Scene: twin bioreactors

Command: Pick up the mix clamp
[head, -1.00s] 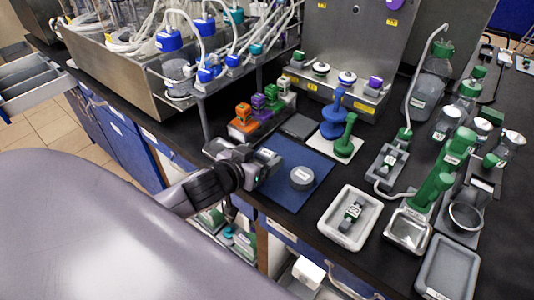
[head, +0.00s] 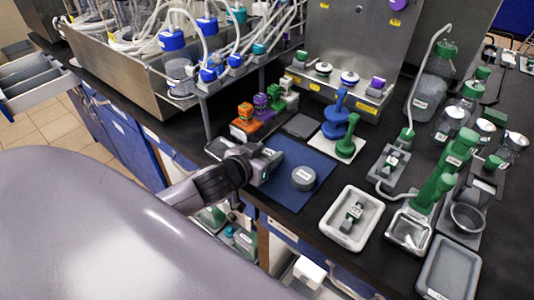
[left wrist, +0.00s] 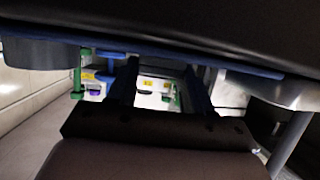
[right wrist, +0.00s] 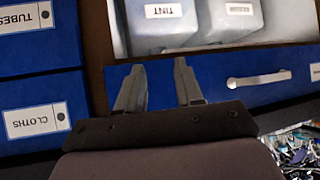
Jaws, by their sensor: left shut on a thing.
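My left gripper (head: 262,165) is at the left edge of the blue mat (head: 295,202). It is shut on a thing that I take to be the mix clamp. A small pale label (head: 268,153) shows at its tip, but the clamp is mostly hidden by the gripper and its writing is too small to read. The left wrist view shows the two fingers (left wrist: 160,85) some way apart, with the mat's edge above them. My right gripper (right wrist: 158,88) is open and empty, in front of blue drawers.
A grey round puck (head: 303,178) lies on the mat. Orange (head: 245,120) and purple clamps stand behind. A white tray (head: 336,236) with a small clamp is to the right. A blue stand (head: 335,125) and green stand (head: 346,148) rise behind the mat.

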